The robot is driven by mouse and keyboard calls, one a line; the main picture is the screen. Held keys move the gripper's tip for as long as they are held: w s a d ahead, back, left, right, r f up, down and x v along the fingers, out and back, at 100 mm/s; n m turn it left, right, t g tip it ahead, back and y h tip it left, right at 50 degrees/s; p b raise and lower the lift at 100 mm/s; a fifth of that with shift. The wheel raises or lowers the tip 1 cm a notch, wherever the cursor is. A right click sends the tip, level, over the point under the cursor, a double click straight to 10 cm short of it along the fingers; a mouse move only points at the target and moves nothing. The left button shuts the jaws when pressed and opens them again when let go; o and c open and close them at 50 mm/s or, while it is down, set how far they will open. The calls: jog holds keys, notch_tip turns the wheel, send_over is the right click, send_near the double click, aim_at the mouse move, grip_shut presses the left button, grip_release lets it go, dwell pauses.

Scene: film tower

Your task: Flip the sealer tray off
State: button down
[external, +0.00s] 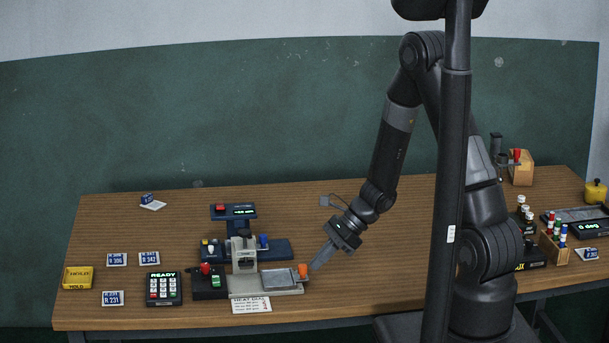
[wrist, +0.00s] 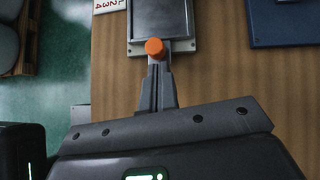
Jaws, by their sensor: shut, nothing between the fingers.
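The sealer tray (external: 279,281) is a flat grey plate at the front middle of the table, right of the sealer's upright head (external: 244,251). An orange knob (external: 303,270) stands at its right end. In the wrist view the tray (wrist: 160,18) is at the top and the orange knob (wrist: 154,46) is just ahead of my fingertips. My gripper (external: 314,266) is shut and empty, pointing down and left beside the knob. In the wrist view its closed fingers (wrist: 155,72) are at or very near the knob; I cannot tell if they touch.
A black box with a red knob (external: 206,270) sits left of the sealer. A keypad reading READY (external: 163,289) is further left. A heat card (external: 251,304) lies in front. A blue machine (external: 233,212) stands behind.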

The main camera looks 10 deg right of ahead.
aim_at(288, 276)
jog(key=shift+a, duration=0.25)
jog(key=a, duration=0.7)
jog(key=shift+a, duration=0.2)
jog(key=shift+s+a, duration=0.1)
jog(key=shift+a, duration=0.3)
jog(key=shift+r, duration=0.1)
jog(key=shift+d, duration=0.4)
jog(key=d, duration=0.1)
jog(key=w+d, duration=0.1)
jog(key=d, duration=0.1)
jog(key=shift+d, duration=0.15)
jog(key=v, duration=1)
jog(key=shift+d, duration=0.2)
